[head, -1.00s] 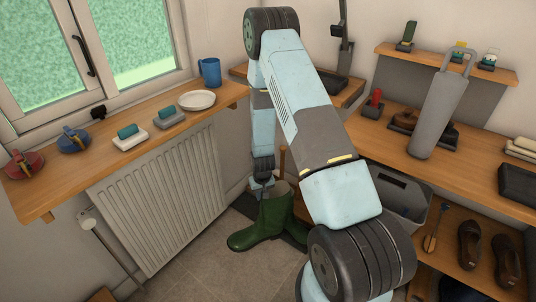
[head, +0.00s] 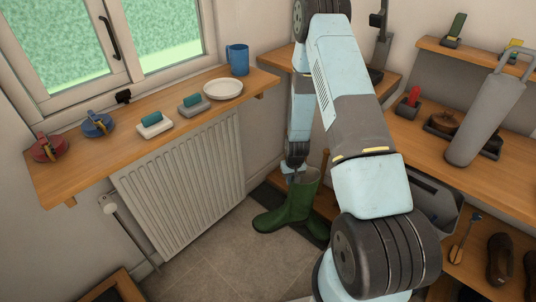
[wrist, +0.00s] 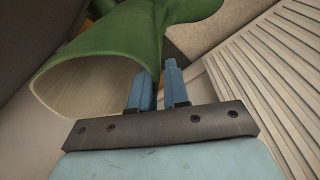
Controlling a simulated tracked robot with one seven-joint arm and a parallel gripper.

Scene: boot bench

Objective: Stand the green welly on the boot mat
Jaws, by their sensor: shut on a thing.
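The green welly (head: 290,207) is upright in the middle of the head view, its toe to the left. In the wrist view the welly (wrist: 105,50) shows its pale open top close by. My gripper (wrist: 157,75) is shut on the wall of the shaft at the rim. In the head view my gripper (head: 293,174) is at the top of the welly. The dark boot mat (head: 316,227) lies on the floor and shows on both sides of the welly, which hides its middle. I cannot tell whether the sole touches it.
A ribbed radiator (head: 185,185) stands at left under a wooden sill holding a white plate (head: 223,89) and a blue mug (head: 238,60). The tiled floor (head: 215,255) in front is clear.

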